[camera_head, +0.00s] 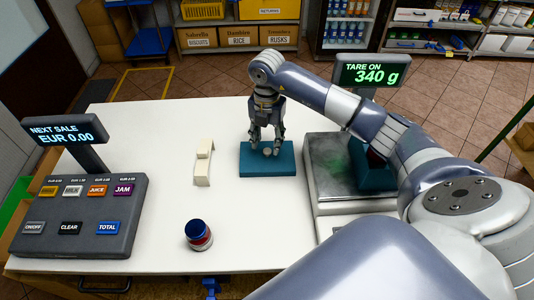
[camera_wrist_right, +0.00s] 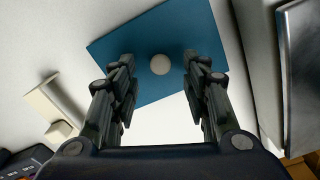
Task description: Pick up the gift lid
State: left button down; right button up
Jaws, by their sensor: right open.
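The gift lid (camera_head: 267,171) is a flat teal plate with a small pale round knob on top, lying on the white counter. It also shows in the right wrist view (camera_wrist_right: 165,25). My right gripper (camera_head: 266,147) is pointing down over the lid, open, with its fingers on either side of the knob. In the right wrist view the knob (camera_wrist_right: 160,64) lies between the two fingertips, and I see no clear contact. A teal box (camera_head: 374,178) stands on the scale, partly hidden by my right arm. My left gripper does not show.
The scale (camera_head: 330,172) stands right of the lid; its display (camera_head: 371,73) reads 340 g. A cream-coloured object (camera_head: 203,165) lies left of the lid. A blue-capped jar (camera_head: 199,236) stands near the front edge. A till (camera_head: 80,215) is at the left. The back left counter is clear.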

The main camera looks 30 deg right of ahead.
aim_at(267, 150)
notch_tip(267, 150, down, 2)
jog(key=shift+s+f+p, duration=0.1)
jog(key=shift+f+p, duration=0.05)
jog(key=shift+p, duration=0.15)
jog(key=shift+f, duration=0.4)
grip_shut()
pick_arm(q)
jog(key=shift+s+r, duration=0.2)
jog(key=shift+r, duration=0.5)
